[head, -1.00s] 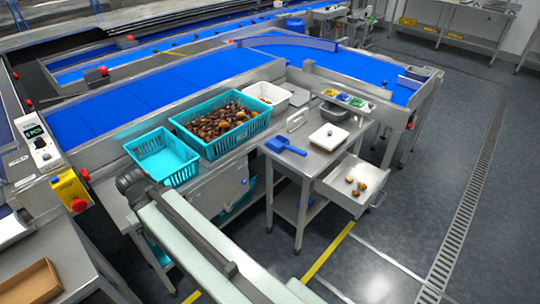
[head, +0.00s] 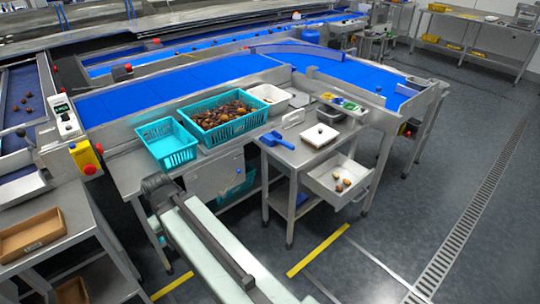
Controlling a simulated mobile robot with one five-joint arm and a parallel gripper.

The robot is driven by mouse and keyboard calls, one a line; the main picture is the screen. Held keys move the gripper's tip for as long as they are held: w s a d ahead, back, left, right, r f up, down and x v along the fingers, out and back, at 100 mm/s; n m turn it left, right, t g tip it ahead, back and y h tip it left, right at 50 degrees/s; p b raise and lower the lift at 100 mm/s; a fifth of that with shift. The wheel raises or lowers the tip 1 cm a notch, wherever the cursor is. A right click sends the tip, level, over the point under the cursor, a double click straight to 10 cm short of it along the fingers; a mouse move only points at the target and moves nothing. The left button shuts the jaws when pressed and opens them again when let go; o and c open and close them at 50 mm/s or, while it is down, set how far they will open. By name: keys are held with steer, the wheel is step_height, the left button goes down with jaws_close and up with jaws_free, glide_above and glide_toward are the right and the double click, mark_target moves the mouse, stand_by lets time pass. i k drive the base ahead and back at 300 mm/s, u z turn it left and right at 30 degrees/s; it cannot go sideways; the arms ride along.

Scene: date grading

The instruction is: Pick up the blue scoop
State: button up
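The blue scoop (head: 277,140) lies on the top of a small steel side table (head: 290,158), near its left edge. Its wide end points left and its handle points right and towards me. Nothing touches it from above. My arm reaches up from the bottom of the picture, left of the side table, to a dark joint by the steel bench. My gripper cannot be made out in this view.
An open drawer (head: 322,188) with several dates juts out below. Turquoise crates (head: 175,155) stand left on the bench. The floor (head: 400,215) at the right is clear.

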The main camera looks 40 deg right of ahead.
mark_target(272, 138)
steer(key=z, duration=0.2)
steer(key=i, duration=0.75)
steer(key=u, duration=0.25)
steer(key=k, duration=0.75)
steer(key=z, duration=0.2)
steer(key=i, duration=1.25)
steer(key=u, duration=0.1)
